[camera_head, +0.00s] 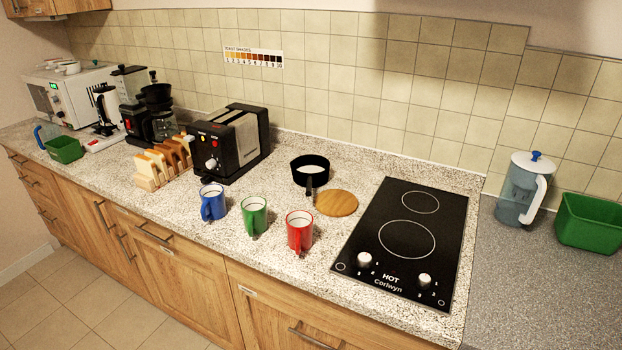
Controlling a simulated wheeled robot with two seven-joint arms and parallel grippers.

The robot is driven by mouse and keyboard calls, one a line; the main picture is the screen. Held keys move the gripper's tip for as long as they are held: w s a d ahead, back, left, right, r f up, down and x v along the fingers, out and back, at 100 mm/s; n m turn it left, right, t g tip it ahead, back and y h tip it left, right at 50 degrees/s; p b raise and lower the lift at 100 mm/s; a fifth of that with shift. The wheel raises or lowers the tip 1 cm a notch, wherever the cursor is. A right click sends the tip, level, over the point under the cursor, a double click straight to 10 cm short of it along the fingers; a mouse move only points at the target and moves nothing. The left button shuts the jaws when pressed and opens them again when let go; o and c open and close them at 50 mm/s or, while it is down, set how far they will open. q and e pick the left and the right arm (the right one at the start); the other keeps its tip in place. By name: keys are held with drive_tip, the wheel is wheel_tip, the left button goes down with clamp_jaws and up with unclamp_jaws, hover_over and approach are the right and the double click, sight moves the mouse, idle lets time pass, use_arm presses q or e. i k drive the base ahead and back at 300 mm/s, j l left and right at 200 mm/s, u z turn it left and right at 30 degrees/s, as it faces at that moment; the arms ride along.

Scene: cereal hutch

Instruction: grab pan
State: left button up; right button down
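A small black pan (310,169) stands on the speckled counter, left of the hob and behind a round wooden board. Its inside looks white or light. Its short dark handle points toward the front of the counter, toward me. The pan is upright, and nothing is touching it from above. Neither of my grippers shows in the head view.
A round wooden board (337,203) lies close in front of the pan. Blue (212,203), green (254,216) and red (299,231) mugs stand nearer the front edge. A black toaster (229,143) is to the left, a black hob (408,238) to the right. A jug (521,189) stands further right.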

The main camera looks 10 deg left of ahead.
sight(310, 179)
drive_tip(key=j+z, duration=0.15)
drive_tip(key=j, duration=0.25)
drive_tip(key=j+z, duration=0.15)
drive_tip(key=j, duration=0.3)
drive_tip(key=k+j+z, duration=0.2)
drive_tip(key=j, duration=0.2)
drive_tip(key=j+z, duration=0.15)
drive_tip(key=j, duration=0.25)
drive_tip(key=j+z, duration=0.15)
drive_tip(key=j, duration=0.25)
drive_tip(key=k+j+z, duration=0.15)
drive_tip(key=j, duration=0.25)
drive_tip(key=k+j+z, duration=0.15)
drive_tip(key=j, duration=0.2)
